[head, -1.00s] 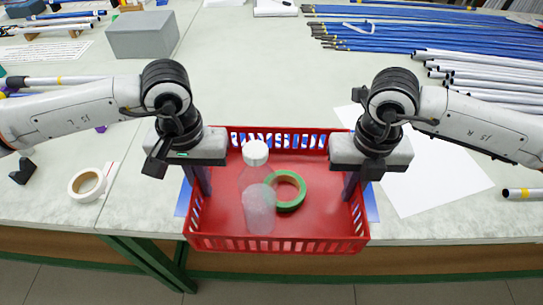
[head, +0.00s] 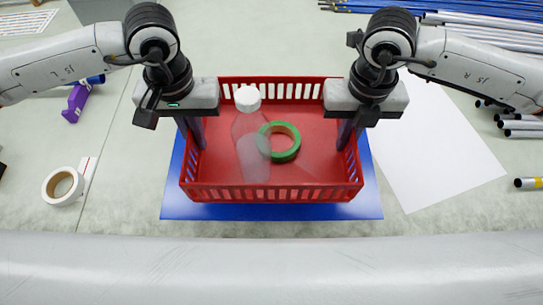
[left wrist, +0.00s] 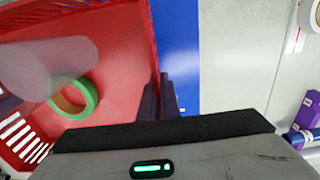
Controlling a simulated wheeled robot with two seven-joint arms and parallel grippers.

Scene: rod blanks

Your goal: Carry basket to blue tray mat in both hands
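The red basket (head: 272,194) is over the middle of the blue tray mat (head: 272,212), whose border shows on its left, right and near sides. I cannot tell whether it touches the mat. It holds a clear bottle with a white cap (head: 252,150) and a green tape roll (head: 292,152). My left gripper (head: 192,135) is shut on the basket's left wall, my right gripper (head: 348,135) on its right wall. In the left wrist view, the left gripper's dark fingers (left wrist: 157,100) straddle the basket wall (left wrist: 151,45), beside the mat (left wrist: 178,50).
A white tape roll (head: 62,186) and a purple object (head: 77,100) lie to the left. A white sheet (head: 435,150) lies right of the mat. Metal tubes (head: 525,128) lie at the far right, blue rods (head: 400,7) at the back.

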